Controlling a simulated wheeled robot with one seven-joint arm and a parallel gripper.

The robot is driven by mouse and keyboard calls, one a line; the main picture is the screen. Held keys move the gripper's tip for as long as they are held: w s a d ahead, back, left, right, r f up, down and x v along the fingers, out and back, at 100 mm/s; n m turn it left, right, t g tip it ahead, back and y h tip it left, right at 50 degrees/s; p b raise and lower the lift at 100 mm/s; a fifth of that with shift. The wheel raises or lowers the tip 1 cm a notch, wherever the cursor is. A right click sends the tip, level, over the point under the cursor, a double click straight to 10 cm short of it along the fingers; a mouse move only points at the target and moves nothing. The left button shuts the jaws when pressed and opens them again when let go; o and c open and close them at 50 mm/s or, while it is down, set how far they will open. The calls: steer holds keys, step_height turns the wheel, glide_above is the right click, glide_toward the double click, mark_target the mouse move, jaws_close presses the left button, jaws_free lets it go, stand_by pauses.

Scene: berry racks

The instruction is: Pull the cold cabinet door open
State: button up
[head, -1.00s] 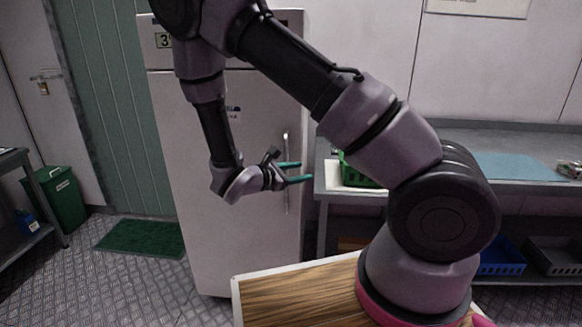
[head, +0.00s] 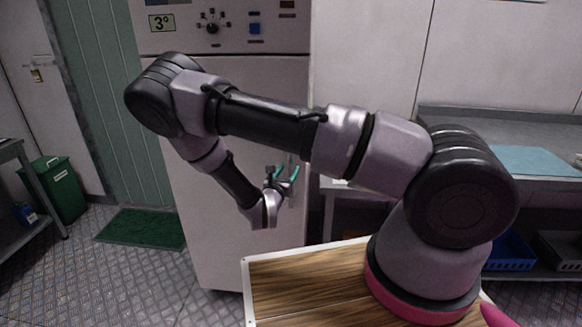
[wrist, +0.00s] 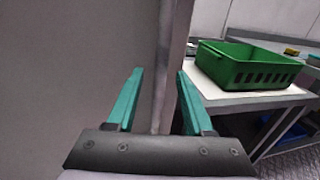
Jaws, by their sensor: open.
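The cold cabinet (head: 220,110) is a tall pale unit with a control panel and a "3°" display at the top. Its door looks shut in the head view. The upright door handle (head: 291,185) is on the right side of the door, partly hidden by my gripper. My gripper (head: 284,172) is open at the handle, with teal fingers pointing away toward the door. In the wrist view, a pale upright strip runs between the fingers of my gripper (wrist: 157,95); I cannot tell where handle and door edge separate, nor whether a finger touches.
A steel bench (head: 440,115) with a blue mat (head: 520,160) stands right of the cabinet. My wooden-topped base is in front. A green floor mat (head: 142,228) and bin (head: 55,190) are left.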

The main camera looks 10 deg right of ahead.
steer(key=x, duration=0.3)
steer(key=shift+w, duration=0.15)
jaws_close()
stand_by(1.4)
